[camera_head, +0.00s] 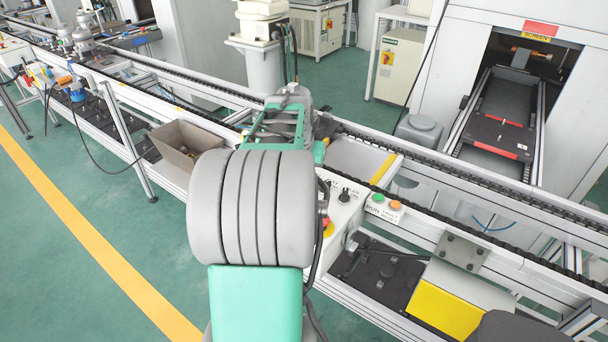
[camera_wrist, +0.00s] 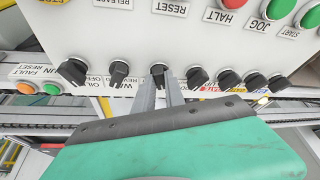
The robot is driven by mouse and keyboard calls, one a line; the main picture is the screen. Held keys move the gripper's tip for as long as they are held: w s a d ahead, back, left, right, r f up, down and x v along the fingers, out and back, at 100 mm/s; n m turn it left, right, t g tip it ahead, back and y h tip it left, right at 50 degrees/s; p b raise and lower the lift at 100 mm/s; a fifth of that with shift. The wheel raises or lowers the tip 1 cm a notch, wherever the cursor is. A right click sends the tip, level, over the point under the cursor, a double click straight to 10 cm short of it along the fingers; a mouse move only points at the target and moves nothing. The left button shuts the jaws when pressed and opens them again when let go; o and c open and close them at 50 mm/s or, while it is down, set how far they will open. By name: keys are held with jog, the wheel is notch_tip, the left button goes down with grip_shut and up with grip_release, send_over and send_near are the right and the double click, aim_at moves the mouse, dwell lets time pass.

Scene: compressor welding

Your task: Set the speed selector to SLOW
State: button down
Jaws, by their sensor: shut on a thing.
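A pale control panel (camera_wrist: 135,35) fills the top of the wrist view, its lettering upside down. A row of several black selector knobs runs along it. My gripper (camera_wrist: 160,88) has its two grey fingers close together on the black knob (camera_wrist: 158,72), third from the left. That knob's label is hidden or unreadable, so I cannot tell whether it is the speed selector, nor its setting. In the head view my arm hides the gripper and most of the panel (camera_head: 343,214). One black knob (camera_head: 345,195) shows at the panel's right end.
Other knobs stand close on both sides of the fingers, such as the one to the right (camera_wrist: 197,76). A red HALT button (camera_wrist: 236,10) sits above. A small button box (camera_head: 384,207) stands beside the panel. A conveyor rail (camera_head: 450,170) runs behind.

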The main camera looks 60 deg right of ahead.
jog(key=shift+r, duration=0.1)
dwell(0.4)
jog(key=c, duration=1.4)
grip_release()
jog(key=v, duration=0.7)
jog(key=shift+r+b, duration=0.3)
jog(key=shift+b, duration=0.15)
jog(key=shift+s+a, duration=0.1)
jog(key=shift+a, duration=0.05)
